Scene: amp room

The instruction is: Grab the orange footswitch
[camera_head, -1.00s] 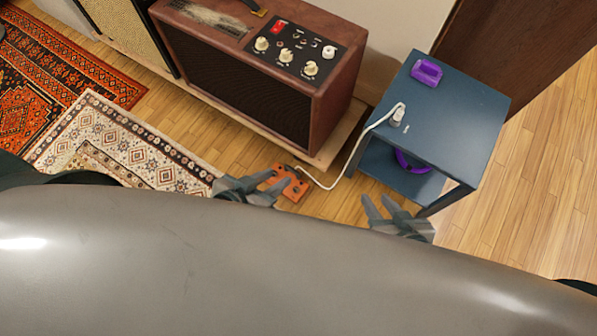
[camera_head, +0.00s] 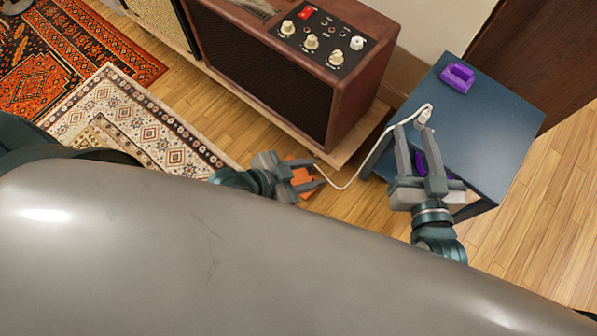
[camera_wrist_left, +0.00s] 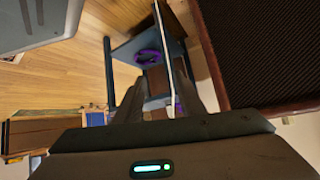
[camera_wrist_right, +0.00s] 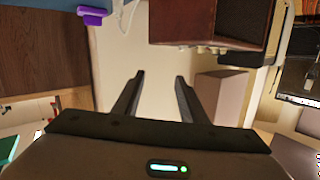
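The orange footswitch (camera_head: 302,178) lies on the wooden floor in front of the brown amp in the head view, with a white cable leading from it. My left gripper (camera_head: 304,178) is over it in that view and partly hides it; its fingers are apart. I cannot tell the height between them. The left wrist view shows the open fingers (camera_wrist_left: 156,98), with no footswitch visible between them. My right gripper (camera_head: 411,142) is open and empty in front of the blue side table. The right wrist view also shows its fingers (camera_wrist_right: 158,78) apart.
The brown amp (camera_head: 262,78) stands on a low wooden board behind the footswitch. The blue side table (camera_head: 490,125) at right holds a purple object (camera_head: 458,78) and the white cable's plug (camera_head: 424,116). A patterned rug (camera_head: 118,110) lies to the left.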

